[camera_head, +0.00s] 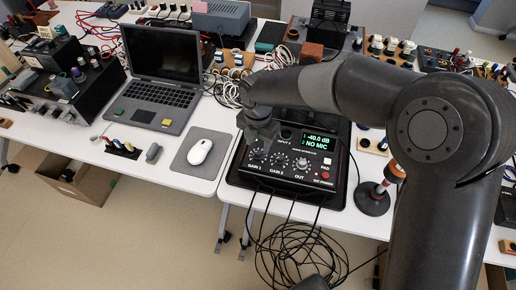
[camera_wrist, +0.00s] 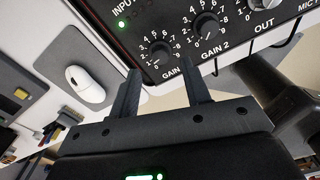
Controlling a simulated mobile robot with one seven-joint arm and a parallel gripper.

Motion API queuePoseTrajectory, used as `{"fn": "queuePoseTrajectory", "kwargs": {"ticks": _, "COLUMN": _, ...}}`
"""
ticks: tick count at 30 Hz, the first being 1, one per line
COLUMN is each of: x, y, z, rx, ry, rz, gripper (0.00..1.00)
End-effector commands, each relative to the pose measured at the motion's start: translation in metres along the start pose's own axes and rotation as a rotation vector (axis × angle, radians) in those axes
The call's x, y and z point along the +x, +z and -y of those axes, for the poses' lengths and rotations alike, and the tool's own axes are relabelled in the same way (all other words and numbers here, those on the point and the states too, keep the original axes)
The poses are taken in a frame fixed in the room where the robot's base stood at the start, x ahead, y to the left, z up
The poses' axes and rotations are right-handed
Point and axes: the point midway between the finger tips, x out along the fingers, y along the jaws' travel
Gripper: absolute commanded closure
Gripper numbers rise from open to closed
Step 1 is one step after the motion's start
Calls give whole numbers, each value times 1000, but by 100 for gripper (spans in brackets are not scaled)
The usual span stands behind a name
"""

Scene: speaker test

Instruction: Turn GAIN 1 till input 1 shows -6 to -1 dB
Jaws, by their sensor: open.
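The black audio box (camera_head: 330,181) stands on the table. Its green display (camera_head: 319,141) reads -40.0 dB for input 1 and NO MIC below. The GAIN 1 knob (camera_head: 257,154) is at the front left; in the wrist view it is a black knob (camera_wrist: 160,52) with a numbered scale. Its exact pointer setting is too small to read surely. My gripper (camera_wrist: 161,76) is open and empty, its two fingertips just short of GAIN 1, one to each side in the picture. In the head view my gripper (camera_head: 263,135) hangs over the box's left part.
The GAIN 2 knob (camera_wrist: 207,26) sits close to the right of GAIN 1, with the OUT knob (camera_head: 302,164) beyond. A white mouse (camera_head: 200,152) on a grey pad and a laptop (camera_head: 162,75) are to the left. Black cables (camera_head: 290,245) hang off the front.

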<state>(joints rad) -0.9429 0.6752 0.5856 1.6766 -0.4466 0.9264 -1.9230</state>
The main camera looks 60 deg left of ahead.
Motion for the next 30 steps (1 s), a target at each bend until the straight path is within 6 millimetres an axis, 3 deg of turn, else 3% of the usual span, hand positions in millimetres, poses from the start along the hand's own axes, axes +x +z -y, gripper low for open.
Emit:
{"fn": "queuePoseTrajectory", "kwargs": {"ticks": 7, "x": 32, "y": 0, "z": 0, "rx": 1, "ry": -1, "rz": -1, "gripper": 57}}
{"fn": "queuePoseTrajectory", "kwargs": {"ticks": 18, "x": 38, "y": 0, "z": 0, "rx": 2, "ry": 0, "rz": 0, "gripper": 57}}
{"fn": "queuePoseTrajectory", "kwargs": {"ticks": 30, "x": 38, "y": 0, "z": 0, "rx": 2, "ry": 0, "rz": 0, "gripper": 88}}
